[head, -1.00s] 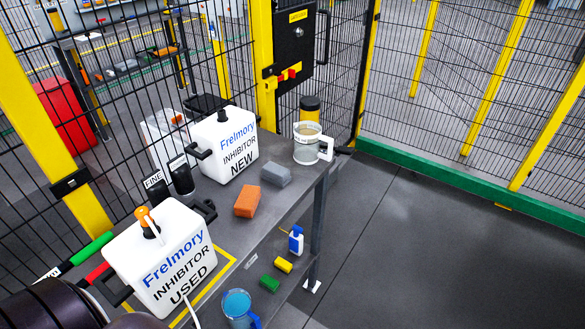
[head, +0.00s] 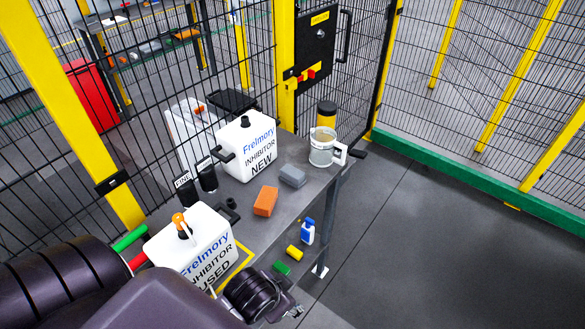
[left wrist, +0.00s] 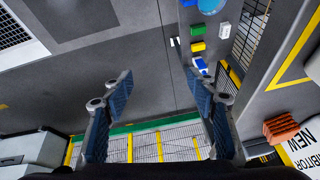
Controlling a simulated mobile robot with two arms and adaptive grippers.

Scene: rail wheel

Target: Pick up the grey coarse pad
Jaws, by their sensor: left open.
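The grey coarse pad (head: 292,176) lies flat on the dark table (head: 310,195), just behind and right of an orange block (head: 265,201). The orange block also shows at the right of the left wrist view (left wrist: 283,127); I cannot make out the grey pad there. My left gripper (head: 287,306) is at the bottom of the head view, beyond the table's front edge and well short of the pad. In the left wrist view its two fingers (left wrist: 160,105) are spread apart with nothing between them. My right gripper is not in view.
White jugs marked NEW (head: 247,150) and USED (head: 195,250) stand left of the pad. A clear measuring jug (head: 322,150) and a yellow-black container (head: 326,114) stand behind it. A lower shelf holds a blue-white bottle (head: 308,232) and small blocks. Open floor lies right.

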